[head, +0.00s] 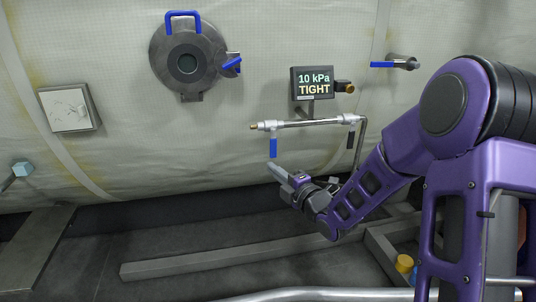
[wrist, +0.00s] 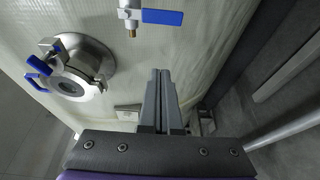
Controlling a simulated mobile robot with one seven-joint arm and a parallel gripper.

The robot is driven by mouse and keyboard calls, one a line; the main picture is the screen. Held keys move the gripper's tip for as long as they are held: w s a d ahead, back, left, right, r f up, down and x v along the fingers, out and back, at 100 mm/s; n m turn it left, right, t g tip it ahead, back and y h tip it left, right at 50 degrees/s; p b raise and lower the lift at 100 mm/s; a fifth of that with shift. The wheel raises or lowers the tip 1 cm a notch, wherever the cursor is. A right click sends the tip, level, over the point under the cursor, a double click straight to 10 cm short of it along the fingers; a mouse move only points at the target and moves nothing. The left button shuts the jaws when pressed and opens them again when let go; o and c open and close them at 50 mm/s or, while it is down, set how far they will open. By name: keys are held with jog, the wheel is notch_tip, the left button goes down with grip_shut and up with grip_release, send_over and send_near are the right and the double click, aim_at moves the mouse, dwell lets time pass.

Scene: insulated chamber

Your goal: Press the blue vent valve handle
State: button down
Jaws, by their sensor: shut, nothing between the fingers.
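A blue lever handle (head: 273,147) hangs down from the left end of a metal pipe (head: 305,123) on the quilted wall. In the wrist view the same blue handle (wrist: 162,17) lies sideways at the top, beside a brass tip. My gripper (head: 272,168) is just below the handle's lower end in the head view, and its fingers are together and empty. In the wrist view the closed fingertips (wrist: 160,74) sit below the handle with a visible gap. A dark handle (head: 350,139) hangs from the pipe's right end.
A display (head: 312,83) reading "10 kPa TIGHT" is above the pipe. A round hatch (head: 187,63) with blue handles is at upper left. Another blue lever (head: 383,65) sticks out at upper right. A white panel (head: 70,109) is at left. Floor beams (head: 240,255) run below.

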aim_at(271, 154)
jog(key=x, duration=1)
jog(key=d, duration=0.2)
jog(key=w+d+p, duration=0.1)
jog(key=shift+w+d+f+p, duration=0.1)
jog(key=shift+d+p, duration=0.2)
jog(key=shift+d, duration=0.1)
jog(key=shift+f+b, duration=0.1)
jog(key=shift+b, duration=0.2)
jog(key=shift+w+n, duration=0.1)
jog(key=shift+n, duration=0.2)
jog(key=shift+d+b, duration=0.2)
jog(key=shift+b, duration=0.2)
